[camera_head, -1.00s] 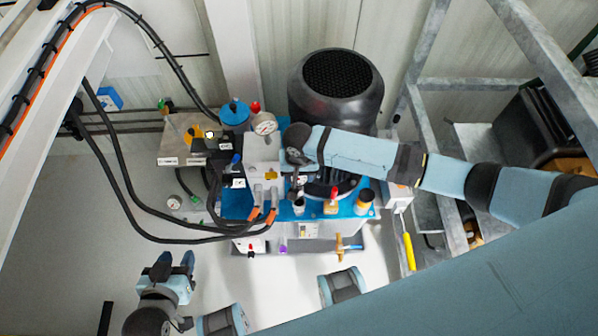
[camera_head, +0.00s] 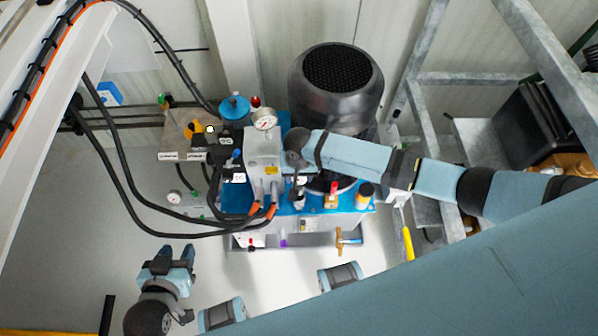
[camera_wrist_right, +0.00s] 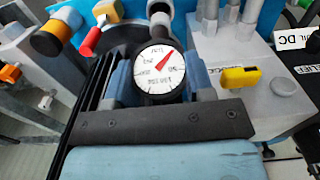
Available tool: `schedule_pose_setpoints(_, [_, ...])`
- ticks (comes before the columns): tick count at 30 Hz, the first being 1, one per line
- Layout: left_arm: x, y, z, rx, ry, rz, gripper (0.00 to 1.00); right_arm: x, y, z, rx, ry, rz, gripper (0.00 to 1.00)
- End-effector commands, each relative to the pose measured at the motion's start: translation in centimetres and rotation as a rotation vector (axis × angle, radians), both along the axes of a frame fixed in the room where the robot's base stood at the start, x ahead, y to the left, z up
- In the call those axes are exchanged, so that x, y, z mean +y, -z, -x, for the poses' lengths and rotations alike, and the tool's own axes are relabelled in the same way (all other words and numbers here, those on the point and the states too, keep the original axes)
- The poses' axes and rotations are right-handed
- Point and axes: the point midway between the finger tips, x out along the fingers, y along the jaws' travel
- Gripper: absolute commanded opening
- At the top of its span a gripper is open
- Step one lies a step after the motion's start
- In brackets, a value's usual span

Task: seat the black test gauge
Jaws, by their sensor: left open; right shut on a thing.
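In the right wrist view a round gauge (camera_wrist_right: 159,70) with a black rim, white dial and red needle sits between the two fingers of my right gripper (camera_wrist_right: 158,85), which is shut on it. In the head view my right wrist hangs over the blue-topped pump unit (camera_head: 318,206), just right of the grey metal block (camera_head: 262,150). The right fingers and held gauge cannot be made out there. My left gripper (camera_head: 176,256) is open and empty, low at the left, apart from the unit.
A white-faced gauge (camera_head: 264,119) stands on the block. A large black motor (camera_head: 336,85) is behind it. Black hoses (camera_head: 150,213) loop at the left. A yellow lever (camera_wrist_right: 240,77) and red handle (camera_wrist_right: 93,38) flank the held gauge. A metal frame (camera_head: 425,140) stands at right.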

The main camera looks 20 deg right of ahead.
Motion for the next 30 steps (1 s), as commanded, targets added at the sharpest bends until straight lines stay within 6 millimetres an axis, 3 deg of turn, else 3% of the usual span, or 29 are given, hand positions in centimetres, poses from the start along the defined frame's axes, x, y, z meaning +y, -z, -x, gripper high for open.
schedule_pose_setpoints(30, [-0.1, 0.8, 0.0, -0.008, 0.005, -0.005, 0.43, 0.1, 4.1, 0.0, -0.002, 0.000, -0.002, 0.00])
